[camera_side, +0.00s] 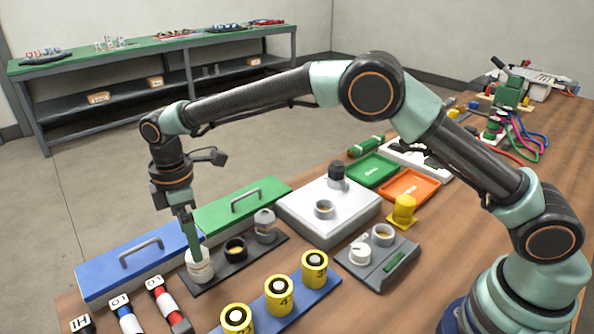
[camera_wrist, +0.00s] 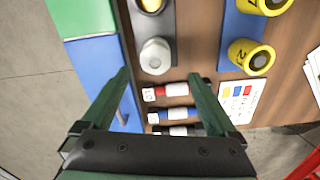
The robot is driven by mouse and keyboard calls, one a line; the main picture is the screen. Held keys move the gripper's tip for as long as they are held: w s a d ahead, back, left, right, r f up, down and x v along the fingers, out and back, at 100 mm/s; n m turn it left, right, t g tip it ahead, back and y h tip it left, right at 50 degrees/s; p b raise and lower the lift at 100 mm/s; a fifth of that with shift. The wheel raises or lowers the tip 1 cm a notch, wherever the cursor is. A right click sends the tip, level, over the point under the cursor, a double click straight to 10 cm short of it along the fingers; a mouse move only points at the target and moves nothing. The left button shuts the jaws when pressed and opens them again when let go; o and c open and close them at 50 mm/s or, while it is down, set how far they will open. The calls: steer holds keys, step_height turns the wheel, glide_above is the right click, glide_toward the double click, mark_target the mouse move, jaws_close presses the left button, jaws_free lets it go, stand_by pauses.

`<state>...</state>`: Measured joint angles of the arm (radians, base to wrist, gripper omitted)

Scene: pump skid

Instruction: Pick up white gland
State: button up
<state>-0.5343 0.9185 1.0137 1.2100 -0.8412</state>
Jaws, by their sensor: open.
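A white ribbed round piece, which looks like the white gland (camera_side: 200,267), stands upright at the near left end of a dark tray (camera_side: 229,269). My gripper (camera_side: 193,246) points down at it, with the fingertips at or just above its top; in the side view a finger overlaps its upper edge. In the wrist view the white gland (camera_wrist: 155,57) shows pale and round just beyond the gap between the two spread fingers of my gripper (camera_wrist: 160,75). The jaws are open and empty. I cannot tell whether a finger touches the gland.
A black ring-like part (camera_side: 235,250) and a grey part (camera_side: 265,226) share the tray. A blue lidded box (camera_side: 138,262) stands close on the left. Yellow cylinders (camera_side: 279,295) stand on a blue strip to the right. Red and blue banded cylinders (camera_side: 168,304) lie in front.

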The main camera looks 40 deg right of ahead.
steer(key=shift+w+d+f, duration=0.15)
steer(key=shift+f, duration=1.35)
steer(key=shift+w+d+f, duration=0.1)
steer(key=shift+w+f, duration=0.05)
steer(key=shift+f, duration=1.3)
jaws_close()
